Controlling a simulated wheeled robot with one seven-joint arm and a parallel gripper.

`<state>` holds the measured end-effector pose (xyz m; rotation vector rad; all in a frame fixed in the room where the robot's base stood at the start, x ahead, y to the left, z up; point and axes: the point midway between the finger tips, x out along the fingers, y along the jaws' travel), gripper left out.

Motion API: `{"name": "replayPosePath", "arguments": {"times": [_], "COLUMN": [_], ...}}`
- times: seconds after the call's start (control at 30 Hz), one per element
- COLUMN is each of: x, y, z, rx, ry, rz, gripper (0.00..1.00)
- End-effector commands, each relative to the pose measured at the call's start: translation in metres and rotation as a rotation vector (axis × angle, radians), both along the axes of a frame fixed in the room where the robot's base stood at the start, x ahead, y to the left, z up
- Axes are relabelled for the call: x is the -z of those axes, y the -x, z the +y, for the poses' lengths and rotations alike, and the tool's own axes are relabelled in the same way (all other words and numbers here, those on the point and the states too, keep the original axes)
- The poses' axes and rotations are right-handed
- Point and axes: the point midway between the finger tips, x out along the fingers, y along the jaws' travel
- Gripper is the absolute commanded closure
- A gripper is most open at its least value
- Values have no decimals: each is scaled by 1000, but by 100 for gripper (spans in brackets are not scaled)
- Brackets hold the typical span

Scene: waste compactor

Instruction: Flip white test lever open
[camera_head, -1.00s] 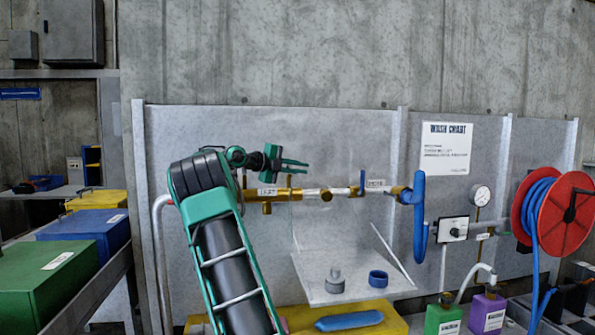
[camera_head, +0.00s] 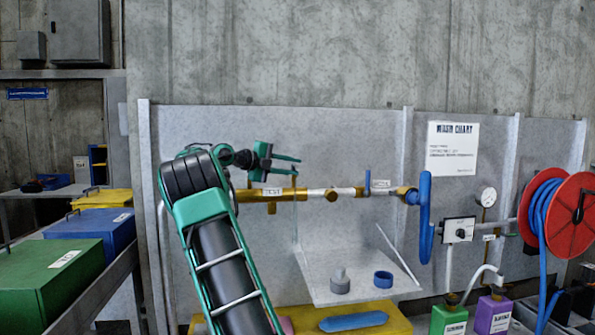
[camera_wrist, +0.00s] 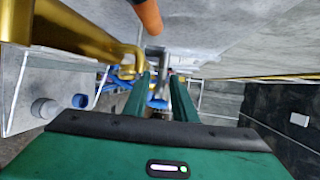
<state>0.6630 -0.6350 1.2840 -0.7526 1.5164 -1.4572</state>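A brass pipe (camera_head: 290,195) runs across the grey panel, with a small label that seems to read TEST (camera_head: 271,191) on its left part. I cannot clearly make out the white test lever; white sections (camera_head: 316,195) show along the pipe. My gripper (camera_head: 297,166) is just above the pipe near that label, its fingers pointing right, apart and empty. In the wrist view my gripper (camera_wrist: 160,76) also shows open, with the brass pipe (camera_wrist: 75,30) to its left and an orange-brown rod end (camera_wrist: 148,14) above.
A blue lever (camera_head: 367,183) and a blue handwheel (camera_head: 425,218) sit farther right on the pipe. A grey shelf (camera_head: 330,270) below holds a grey fitting (camera_head: 340,283) and a blue ring (camera_head: 383,279). A red hose reel (camera_head: 565,215) stands at the right.

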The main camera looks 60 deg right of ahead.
Motion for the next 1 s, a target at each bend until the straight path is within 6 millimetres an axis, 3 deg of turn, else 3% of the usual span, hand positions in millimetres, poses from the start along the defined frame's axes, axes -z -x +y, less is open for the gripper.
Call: {"name": "replayPosePath", "arguments": {"times": [0.1, 0.33, 1.0], "x": [-2, -9, -11], "y": [-15, -25, -27], "z": [21, 44, 49], "rx": [-10, -7, -5], "ry": [-4, 0, 3], "rz": [0, -1, -2], "gripper": [71, 71, 71]}}
